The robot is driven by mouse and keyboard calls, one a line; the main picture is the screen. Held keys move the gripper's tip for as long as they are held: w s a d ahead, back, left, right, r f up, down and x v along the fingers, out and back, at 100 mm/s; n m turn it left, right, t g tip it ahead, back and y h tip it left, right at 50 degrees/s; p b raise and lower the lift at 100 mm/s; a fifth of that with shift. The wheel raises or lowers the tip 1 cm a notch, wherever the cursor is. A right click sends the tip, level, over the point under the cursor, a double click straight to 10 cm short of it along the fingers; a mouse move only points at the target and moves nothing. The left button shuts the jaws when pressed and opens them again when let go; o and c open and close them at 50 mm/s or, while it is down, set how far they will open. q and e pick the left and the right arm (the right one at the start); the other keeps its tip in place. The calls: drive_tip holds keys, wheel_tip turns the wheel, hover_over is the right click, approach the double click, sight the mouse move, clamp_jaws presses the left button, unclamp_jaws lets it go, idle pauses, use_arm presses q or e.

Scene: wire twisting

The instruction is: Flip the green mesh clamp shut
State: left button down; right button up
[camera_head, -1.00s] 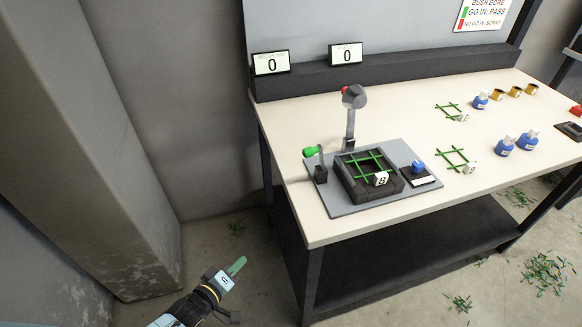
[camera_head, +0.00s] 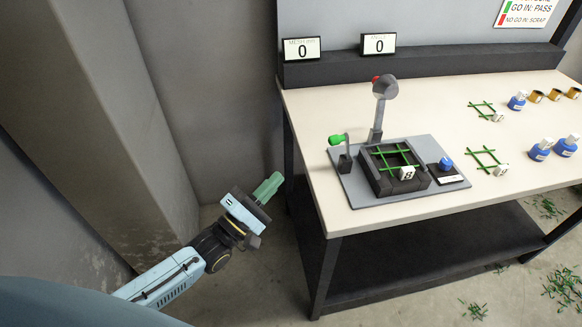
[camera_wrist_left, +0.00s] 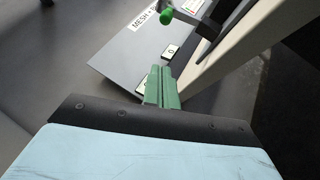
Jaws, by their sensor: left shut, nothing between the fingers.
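The green mesh clamp is a lever with a green knob (camera_head: 336,140) on a dark block at the left edge of the grey fixture plate (camera_head: 350,189). Its arm stands up and tilts to the left. The same green knob shows at the top of the left wrist view (camera_wrist_left: 167,18). A green wire mesh (camera_head: 393,158) lies in the black square frame (camera_head: 380,181). My left gripper (camera_head: 270,186) has green fingers, is shut and empty, and hangs left of the table, apart from the clamp. My right gripper is in neither view.
A grey lever with a red end (camera_head: 383,88) stands behind the frame. A blue knob (camera_head: 445,163) sits on a pad at right. More meshes (camera_head: 487,159), blue bottles (camera_head: 541,149) and brass bushes (camera_head: 555,95) lie farther right. The table's left edge lies between gripper and fixture.

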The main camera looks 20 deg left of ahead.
use_arm(q)
drive_tip(key=shift+s+d+r+p+x, duration=0.15)
drive_tip(key=shift+d+x, duration=0.25)
drive_tip(key=shift+x, duration=1.55)
drive_tip(key=shift+s+d+r+p+x, duration=0.1)
drive_tip(key=shift+s+d+x, duration=0.25)
drive_tip(key=shift+x, duration=1.65)
drive_tip(key=shift+s+d+r+p+x, duration=0.1)
drive_tip(key=shift+d+x, duration=0.4)
drive_tip(key=shift+x, duration=1.45)
